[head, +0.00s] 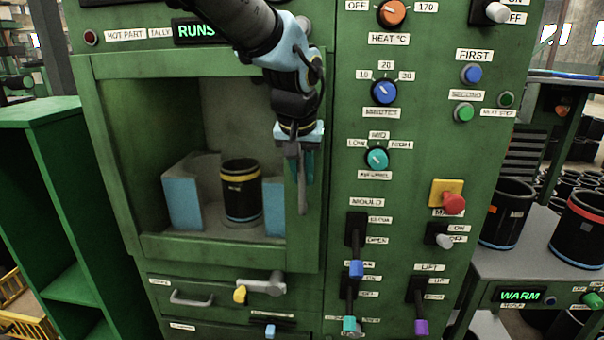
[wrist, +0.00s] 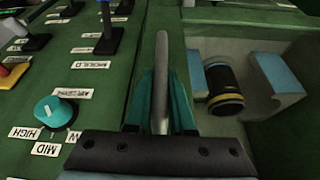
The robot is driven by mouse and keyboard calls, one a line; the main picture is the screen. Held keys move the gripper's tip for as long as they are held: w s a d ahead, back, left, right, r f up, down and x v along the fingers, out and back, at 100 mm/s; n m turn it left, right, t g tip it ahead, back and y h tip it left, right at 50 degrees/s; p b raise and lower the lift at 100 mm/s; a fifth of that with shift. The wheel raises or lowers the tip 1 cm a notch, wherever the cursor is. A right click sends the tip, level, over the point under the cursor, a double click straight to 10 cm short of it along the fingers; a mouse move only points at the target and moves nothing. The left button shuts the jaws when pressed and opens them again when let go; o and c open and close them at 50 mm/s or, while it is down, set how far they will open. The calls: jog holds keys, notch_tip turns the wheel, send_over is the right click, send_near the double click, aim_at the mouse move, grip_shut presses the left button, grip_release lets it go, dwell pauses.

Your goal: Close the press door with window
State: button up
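The press door (head: 215,250) is a green frame around a large window at the front of the press. It lies over or close to the chamber opening; I cannot tell whether it is flush. Its grey upright bar handle (head: 303,196) is on the right side of the frame. The handle also shows in the wrist view (wrist: 162,65). My gripper (head: 301,170) reaches down from above, its teal fingers on both sides of the handle. In the wrist view the fingers (wrist: 161,105) look closed on the bar, with little or no gap.
A black sleeve with a yellow band (head: 241,195) stands inside between pale blue-faced mould blocks (head: 182,198). Right of the door is a control panel with knobs, including the teal one (head: 377,159), and levers (head: 356,268). A green shelf (head: 40,200) stands left.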

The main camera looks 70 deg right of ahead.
jog(key=shift+o, duration=0.7)
jog(key=shift+d, duration=0.2)
jog(key=o, duration=0.3)
jog(key=shift+a, duration=0.1)
jog(key=w+b+v, duration=0.1)
jog(key=b+v, duration=0.2)
jog(key=v, duration=0.7)
jog(key=shift+s+r, duration=0.45)
jog(key=shift+s, duration=0.05)
jog(key=shift+a, duration=0.2)
